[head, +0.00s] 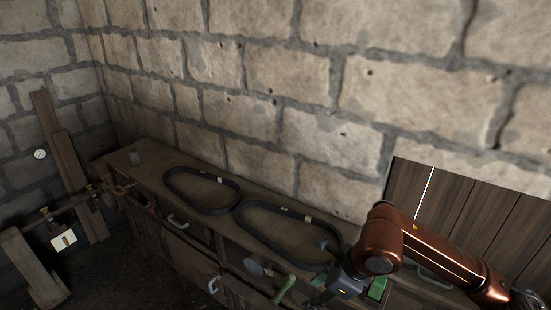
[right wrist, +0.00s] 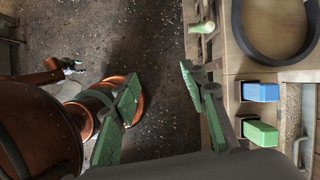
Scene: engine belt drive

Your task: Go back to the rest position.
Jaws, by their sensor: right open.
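My right gripper (head: 322,292) is low at the right in the head view, by the bench's front edge. In the right wrist view its two green-padded fingers (right wrist: 160,95) are wide apart with nothing between them, above the dark floor. The copper-coloured right arm reaches in from the right. A small dark gripper on a copper arm (right wrist: 68,66) shows at the left of the right wrist view and appears to be my left one. Its jaws are too small to judge. Two black belt loops (head: 201,208) lie flat on the workbench (head: 130,171), apart from my right gripper.
A blue block (right wrist: 260,92) and a green block (right wrist: 260,132) sit on the bench beside the right gripper. A green handle (right wrist: 202,27) sticks out at the bench edge. A stone wall (head: 250,70) stands behind the bench. Wooden planks (head: 75,170) lean at the left.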

